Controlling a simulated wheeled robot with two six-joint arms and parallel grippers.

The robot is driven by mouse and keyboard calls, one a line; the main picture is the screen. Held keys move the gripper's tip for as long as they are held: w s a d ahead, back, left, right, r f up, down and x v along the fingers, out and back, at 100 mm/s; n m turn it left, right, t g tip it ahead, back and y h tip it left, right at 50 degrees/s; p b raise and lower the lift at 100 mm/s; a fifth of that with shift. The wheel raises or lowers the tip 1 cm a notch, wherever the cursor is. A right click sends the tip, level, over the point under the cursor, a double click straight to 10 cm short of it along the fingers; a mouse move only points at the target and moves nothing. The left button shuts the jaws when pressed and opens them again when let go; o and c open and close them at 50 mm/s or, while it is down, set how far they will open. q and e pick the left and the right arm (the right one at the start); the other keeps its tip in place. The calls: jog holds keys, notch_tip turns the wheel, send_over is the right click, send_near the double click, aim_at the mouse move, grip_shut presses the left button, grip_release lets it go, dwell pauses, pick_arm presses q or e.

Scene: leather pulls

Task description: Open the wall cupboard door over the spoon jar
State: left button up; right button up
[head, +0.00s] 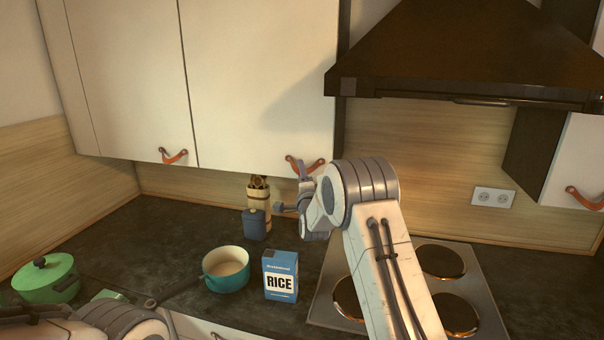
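The spoon jar (258,212), a light and brown banded holder with wooden spoons, stands on the counter against the back wall. The cream cupboard door (258,80) above it looks shut. Its brown leather pull (312,166) hangs at the door's lower right. My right gripper (287,186) is open, with its fingers apart just below and left of that pull. One fingertip overlaps the pull in the picture; I cannot tell if they touch. Nothing shows between the fingers. Part of my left arm (120,318) shows at the bottom left; its gripper fingers are not visible.
A second cupboard door (130,75) with a leather pull adjoins on the left. The range hood (470,50) is right of the door. A blue canister (254,226), a teal pot (226,270), a rice box (281,276) and a green pot (46,280) stand below.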

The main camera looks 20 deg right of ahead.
grip_shut()
dwell(1.3)
